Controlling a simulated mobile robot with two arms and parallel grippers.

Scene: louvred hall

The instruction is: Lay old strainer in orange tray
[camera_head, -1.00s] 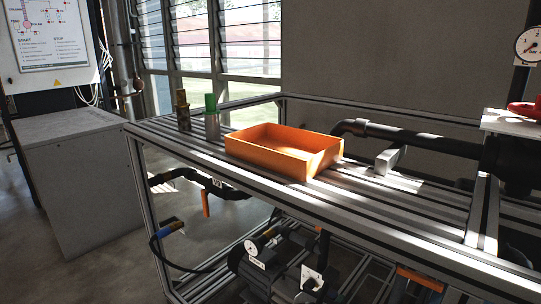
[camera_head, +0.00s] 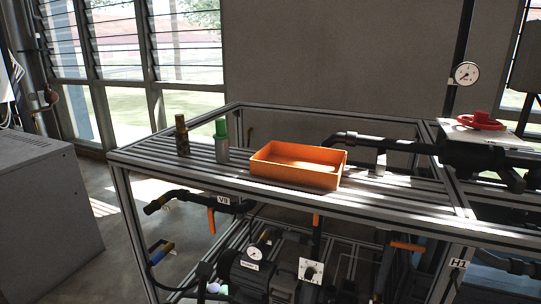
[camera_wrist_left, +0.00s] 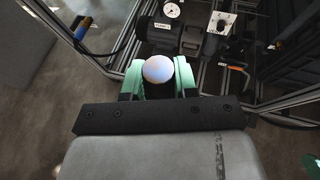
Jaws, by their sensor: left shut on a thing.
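The orange tray (camera_head: 262,172) is an open, shallow box on the slatted metal bench; its visible inside looks empty. Left of it stand a brown, rusty-looking cylinder (camera_head: 182,138) and a grey cylinder with a green top (camera_head: 221,143), both upright. The brown one may be the old strainer; I cannot be sure. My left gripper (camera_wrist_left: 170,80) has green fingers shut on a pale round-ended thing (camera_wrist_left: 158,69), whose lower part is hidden. This gripper barely shows at the bottom of the head view (camera_head: 213,289), low in front of the bench.
The bench (camera_head: 400,200) has free slats right of the tray. A black pipe (camera_head: 400,145) runs behind it. A pump with a gauge (camera_head: 254,252) and valves sit below the bench top. A grey cabinet (camera_head: 45,215) stands at left.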

